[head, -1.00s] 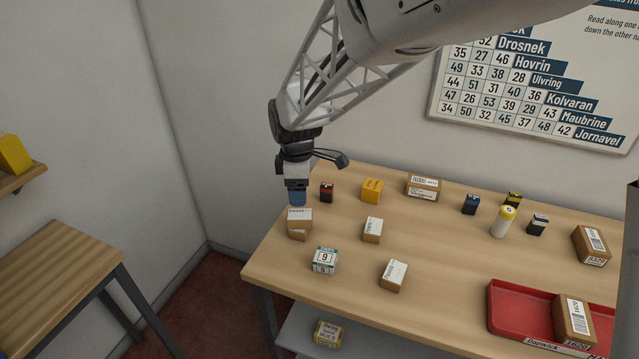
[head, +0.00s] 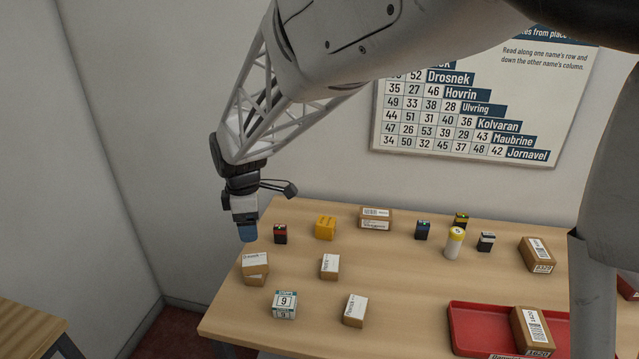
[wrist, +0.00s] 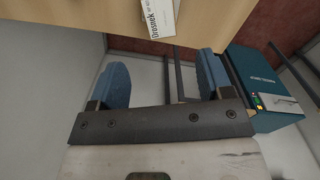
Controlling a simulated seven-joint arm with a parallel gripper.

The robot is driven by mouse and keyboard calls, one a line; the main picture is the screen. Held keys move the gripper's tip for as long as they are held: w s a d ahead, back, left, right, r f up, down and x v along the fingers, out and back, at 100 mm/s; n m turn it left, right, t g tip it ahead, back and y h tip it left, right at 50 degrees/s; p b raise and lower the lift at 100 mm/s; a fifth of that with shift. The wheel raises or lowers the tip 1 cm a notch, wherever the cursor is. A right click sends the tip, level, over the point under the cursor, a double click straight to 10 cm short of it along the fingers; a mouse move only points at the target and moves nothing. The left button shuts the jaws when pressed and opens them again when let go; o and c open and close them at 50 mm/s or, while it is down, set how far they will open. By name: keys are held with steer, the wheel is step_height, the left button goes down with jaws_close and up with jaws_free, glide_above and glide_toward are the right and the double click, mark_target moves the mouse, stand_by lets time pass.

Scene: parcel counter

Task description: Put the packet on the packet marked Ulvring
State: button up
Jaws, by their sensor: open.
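Two small brown packets with white labels are stacked near the table's left edge in the head view: an upper packet (head: 255,260) rests on a lower packet (head: 258,281), slightly askew. My gripper (head: 248,236) is just above and behind this stack, apart from it. In the wrist view my gripper (wrist: 165,80) is open, with nothing between its blue fingers. A packet marked Drosnek (wrist: 158,22) shows at that view's top edge, beyond the fingers. Two similar packets, one in the middle (head: 330,267) and one nearer (head: 354,311), lie to the right. I cannot read the name Ulvring on any packet.
A white box marked 9 (head: 284,305), a yellow cube (head: 325,228), a brown parcel (head: 376,218) and several small boxes stand about. A red tray (head: 470,337) holds a parcel (head: 532,330). A wall chart (head: 480,100) lists names. A teal machine (wrist: 262,90) shows below.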

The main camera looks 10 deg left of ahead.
steer(key=s+d+r+m, duration=0.1)
steer(key=d+r+m, duration=0.2)
steer(key=d, duration=0.6)
steer(key=s+d+r+m+t, duration=0.1)
steer(key=s+d+r+m, duration=0.2)
steer(key=d, duration=0.7)
steer(key=d+r+m, duration=0.2)
steer(key=d+m, duration=0.2)
steer(key=d, duration=0.5)
steer(key=s+d+m+t, duration=0.1)
steer(key=s+d+m, duration=1.1)
steer(key=s+d, duration=0.6)
steer(key=shift+d+f+m+t, duration=0.25)
steer(key=shift+d+m+t, duration=0.05)
steer(key=shift+d, duration=0.4)
stand_by(2.7)
